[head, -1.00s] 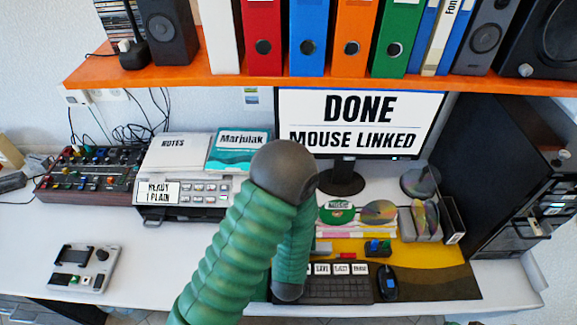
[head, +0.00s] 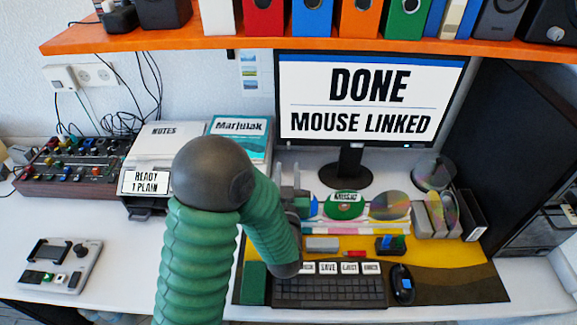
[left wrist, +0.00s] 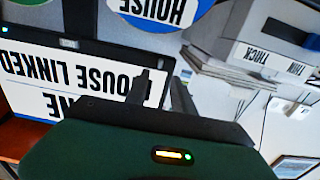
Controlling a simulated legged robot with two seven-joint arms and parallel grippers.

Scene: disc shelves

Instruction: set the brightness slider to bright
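I cannot make out a brightness slider for certain in either view. The monitor (head: 370,100) reads "DONE, MOUSE LINKED" in the head view; it shows upside down in the left wrist view (left wrist: 70,85). My left arm crosses the middle of the head view. Its gripper (head: 288,177) points up, in front of the monitor's lower left, partly hidden by my arm. In the left wrist view its two dark fingers (left wrist: 162,92) stand apart with nothing between them. My right gripper is not in view.
A grey control box (head: 60,265) lies front left, before a mixer (head: 80,165). A printer (head: 150,185) stands behind my arm. A keyboard (head: 330,291), mouse (head: 402,284), discs (head: 390,205) and black tower (head: 510,150) are right. An orange shelf (head: 200,40) overhangs.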

